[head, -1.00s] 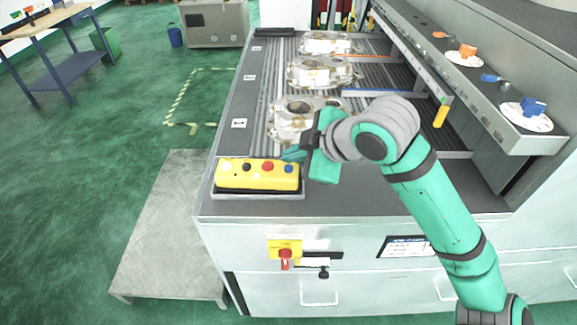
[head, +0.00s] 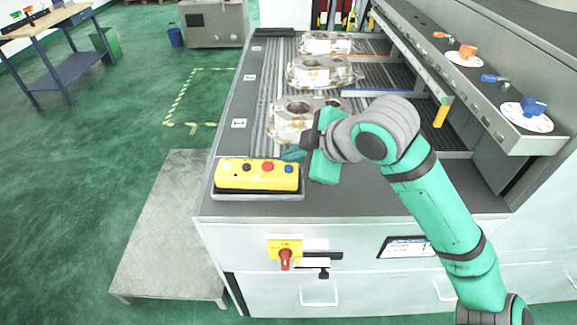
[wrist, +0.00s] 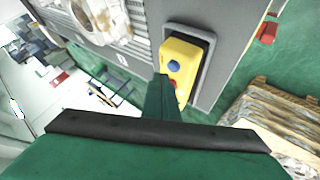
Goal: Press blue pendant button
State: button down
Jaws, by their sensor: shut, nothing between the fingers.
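The yellow pendant (head: 257,184) lies in a grey tray at the near left corner of the machine top. Its row of buttons runs from a pale one at the left through black and red to the blue button (head: 289,169) at the right end. In the wrist view the blue button (wrist: 174,66) shows on the pendant (wrist: 186,48), just beyond my fingers. My gripper (head: 291,155) is shut and empty, with its fingertips behind the blue button in the head view. I cannot tell their height above it, but no contact is visible.
Several aluminium castings (head: 322,72) sit on the ribbed bed behind the pendant, the nearest one (head: 292,118) close to my gripper. A ledge (head: 480,85) with small plates runs along the right. A red rotary switch (head: 285,258) is on the machine front.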

jog(key=shift+f, duration=0.15)
jog(key=shift+f, duration=0.3)
jog(key=shift+f, duration=0.45)
dwell(0.8)
jog(key=shift+r, duration=0.9)
jog(key=shift+r, duration=2.5)
